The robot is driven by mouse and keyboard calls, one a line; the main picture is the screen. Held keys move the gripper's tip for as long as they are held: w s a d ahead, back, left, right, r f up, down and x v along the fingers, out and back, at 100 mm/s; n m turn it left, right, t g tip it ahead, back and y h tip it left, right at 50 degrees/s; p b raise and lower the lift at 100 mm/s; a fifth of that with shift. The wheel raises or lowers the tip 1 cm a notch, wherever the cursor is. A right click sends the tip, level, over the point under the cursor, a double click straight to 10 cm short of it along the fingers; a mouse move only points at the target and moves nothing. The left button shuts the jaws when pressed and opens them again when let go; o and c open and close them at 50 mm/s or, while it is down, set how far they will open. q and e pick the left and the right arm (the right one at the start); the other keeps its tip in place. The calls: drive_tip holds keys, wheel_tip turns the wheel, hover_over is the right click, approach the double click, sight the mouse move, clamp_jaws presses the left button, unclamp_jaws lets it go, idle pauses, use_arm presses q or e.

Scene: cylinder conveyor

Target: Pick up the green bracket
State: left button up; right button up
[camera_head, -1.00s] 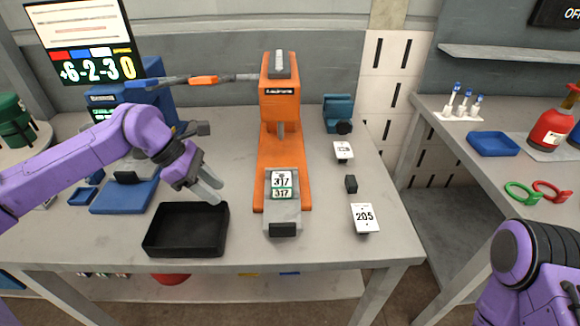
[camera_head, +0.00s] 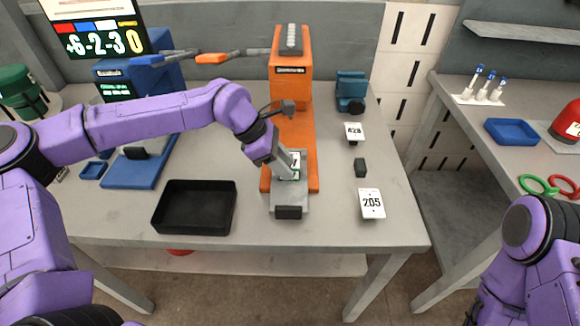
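A small green piece (camera_head: 297,175) with a white number plate, which I take to be the green bracket, sits on the grey slide (camera_head: 288,199) at the front of the orange machine. My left gripper (camera_head: 289,173) reaches in from the left and its fingers are at this piece, covering most of it. I cannot tell whether the fingers close on it. My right arm shows at the lower right, but its gripper is out of view.
The orange machine (camera_head: 291,88) stands behind the slide. A black open tray (camera_head: 195,228) lies to the left. A white 205 card (camera_head: 371,204) and a small black block (camera_head: 360,168) are to the right. Green (camera_head: 538,186) and red rings lie on the right table.

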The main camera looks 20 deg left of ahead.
use_arm(q)
drive_tip(key=shift+w+d+f, duration=0.2)
drive_tip(key=shift+d+f, duration=0.05)
drive_tip(key=shift+f, duration=0.2)
drive_tip(key=shift+s, duration=0.1)
clamp_jaws()
drive_tip(key=shift+r, duration=0.2)
